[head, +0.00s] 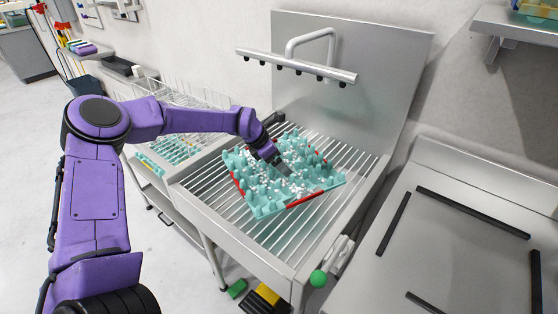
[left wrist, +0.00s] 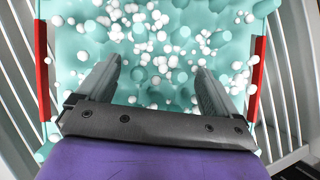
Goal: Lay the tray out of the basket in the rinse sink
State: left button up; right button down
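A turquoise egg tray (head: 270,207) with red strips along its edges lies on the slatted rack of the rinse sink (head: 225,195), turned at an angle to the slats. White beads are scattered over it. The tray also fills much of the left wrist view (left wrist: 150,65). My left gripper (head: 284,167) is over the middle of the tray. In the left wrist view its two fingers (left wrist: 155,78) are spread apart, with tray surface and beads seen between them. I cannot tell whether the fingertips touch the tray. My right gripper is not in view.
A wire basket (head: 185,90) stands left of the sink, with more turquoise tray shapes (head: 170,150) seen there. A spray bar (head: 297,66) hangs above the sink's back. A steel table (head: 450,255) with black strips stands at the right.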

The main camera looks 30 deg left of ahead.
pick_arm(q)
jog(key=shift+s+a+r, duration=0.1)
jog(key=shift+r, duration=0.4)
jog(key=b+v, duration=0.1)
jog(key=v, duration=1)
jog(key=shift+s, duration=0.15)
dwell(0.4)
